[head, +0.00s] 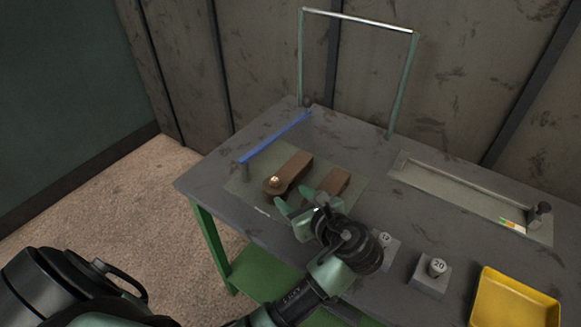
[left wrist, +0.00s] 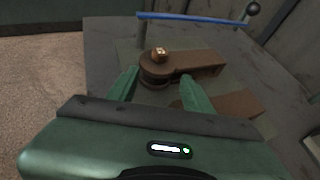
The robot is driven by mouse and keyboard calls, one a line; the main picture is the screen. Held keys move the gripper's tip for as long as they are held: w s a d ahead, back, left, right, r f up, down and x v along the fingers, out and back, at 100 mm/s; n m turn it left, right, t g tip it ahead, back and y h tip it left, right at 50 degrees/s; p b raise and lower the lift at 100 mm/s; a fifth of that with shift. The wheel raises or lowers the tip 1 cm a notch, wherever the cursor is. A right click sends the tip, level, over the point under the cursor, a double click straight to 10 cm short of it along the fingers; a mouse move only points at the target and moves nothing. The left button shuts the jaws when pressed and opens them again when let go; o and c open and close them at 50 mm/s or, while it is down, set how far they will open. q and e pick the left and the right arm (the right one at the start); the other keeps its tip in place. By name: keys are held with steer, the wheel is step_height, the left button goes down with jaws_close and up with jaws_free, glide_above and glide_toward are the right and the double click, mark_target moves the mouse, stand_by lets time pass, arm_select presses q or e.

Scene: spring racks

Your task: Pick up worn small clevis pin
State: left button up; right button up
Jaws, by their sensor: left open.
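A small brass-coloured pin head (head: 274,181), which looks like the worn small clevis pin, stands up from the rounded end of a brown link (head: 292,170). It also shows in the left wrist view (left wrist: 160,53); its shank is hidden in the link. My left gripper (head: 295,199) is open and empty, just on the near side of the link's rounded end. In the left wrist view its two green fingers (left wrist: 160,75) point toward that end, with the pin beyond and between them. My right gripper is not in view.
A second brown piece (head: 336,181) lies right of the link, partly behind my gripper. A blue bar (head: 275,138) runs behind. Grey blocks marked 12 (head: 388,246) and 20 (head: 430,279), a yellow tray (head: 547,312) and a long shallow tray (head: 450,187) stand to the right.

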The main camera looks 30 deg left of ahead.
mark_target(277, 182)
arm_select(q)
steer(key=shift+w+r, duration=0.4)
steer(key=shift+w, duration=0.05)
steer(key=shift+a+r, duration=0.1)
steer(key=shift+a, duration=0.15)
steer(key=shift+a+f, duration=0.25)
steer(key=shift+a, duration=0.8)
steer(key=p+x, duration=0.1)
steer(key=x, duration=0.3)
steer(key=shift+w+a+f, duration=0.1)
steer(key=shift+w+a, duration=0.1)
steer(key=shift+w, duration=0.05)
steer(key=shift+a+f, duration=0.1)
steer(key=shift+a, duration=0.05)
jaws_close()
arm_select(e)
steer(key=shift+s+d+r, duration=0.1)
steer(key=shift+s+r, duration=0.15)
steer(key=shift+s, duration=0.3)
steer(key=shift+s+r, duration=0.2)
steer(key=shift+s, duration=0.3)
